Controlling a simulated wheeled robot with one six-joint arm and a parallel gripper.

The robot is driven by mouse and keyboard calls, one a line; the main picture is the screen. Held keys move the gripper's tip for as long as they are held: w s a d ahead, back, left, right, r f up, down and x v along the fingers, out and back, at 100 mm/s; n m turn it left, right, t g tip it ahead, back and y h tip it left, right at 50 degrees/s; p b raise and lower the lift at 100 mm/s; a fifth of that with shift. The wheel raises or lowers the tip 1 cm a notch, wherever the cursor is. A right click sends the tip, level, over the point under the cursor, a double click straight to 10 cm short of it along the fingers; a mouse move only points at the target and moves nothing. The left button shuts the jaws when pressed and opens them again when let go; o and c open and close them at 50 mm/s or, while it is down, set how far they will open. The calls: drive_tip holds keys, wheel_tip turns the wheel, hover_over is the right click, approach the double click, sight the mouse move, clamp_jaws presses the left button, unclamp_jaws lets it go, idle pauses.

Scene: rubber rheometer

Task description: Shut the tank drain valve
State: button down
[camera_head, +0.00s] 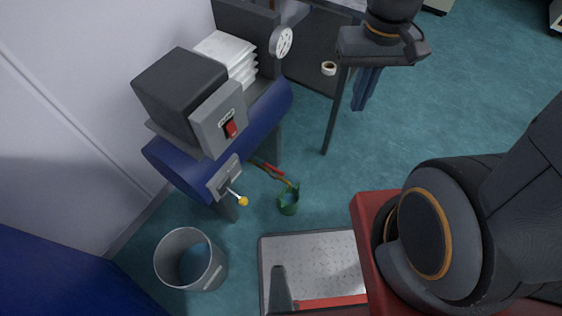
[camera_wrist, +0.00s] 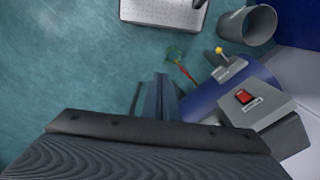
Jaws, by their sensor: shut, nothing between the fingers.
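The tank (camera_head: 272,112) is a blue horizontal cylinder at the left of the head view. The drain valve lever (camera_head: 236,195) sticks out from a grey plate (camera_head: 224,176) on its near end, tilted down toward a yellow knob (camera_head: 243,201). In the wrist view the yellow knob (camera_wrist: 219,50) and the grey plate (camera_wrist: 230,70) lie right of and above my gripper. My gripper (camera_head: 361,106) is shut and empty, with blue fingers, well to the upper right of the lever. Its fingers also show in the wrist view (camera_wrist: 161,78), apart from the valve.
A grey bin (camera_head: 190,259), a green cup-like thing (camera_head: 288,204) and a metal plate (camera_head: 310,257) are on or near the floor. Teal floor lies open at right.

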sight(274, 170)
drive_tip(key=w+a+f+m+g+y+b, duration=0.1)
drive_tip(key=w+f+b, duration=0.6)
drive_tip(key=f, duration=0.7)
drive_tip(key=w+a+f+m+g+y+b, duration=0.1)
drive_tip(key=w+a+f+m+b, duration=0.3)
drive_tip(key=f, duration=0.9)
drive_tip(key=w+a+f+m+g+b, duration=0.1)
drive_tip(key=w+a+f+m+b, duration=0.1)
drive_tip(key=w+f+b, duration=0.8)
wheel_tip(274, 170, down, 5)
drive_tip(key=shift+w+a+r+m+y+b, duration=0.15)
drive_tip(key=shift+w+a+m+y+b, duration=0.2)
drive_tip(key=shift+a+b, duration=0.7)
drive_tip(key=shift+s+d, duration=0.15)
drive_tip(key=shift+d, duration=0.05)
drive_tip(key=s+a+f+b, duration=0.3)
drive_tip(key=s+f, duration=0.3)
drive_tip(key=f, duration=0.3)
drive_tip(key=shift+a+f, duration=0.15)
drive_tip(key=shift+a, duration=0.7)
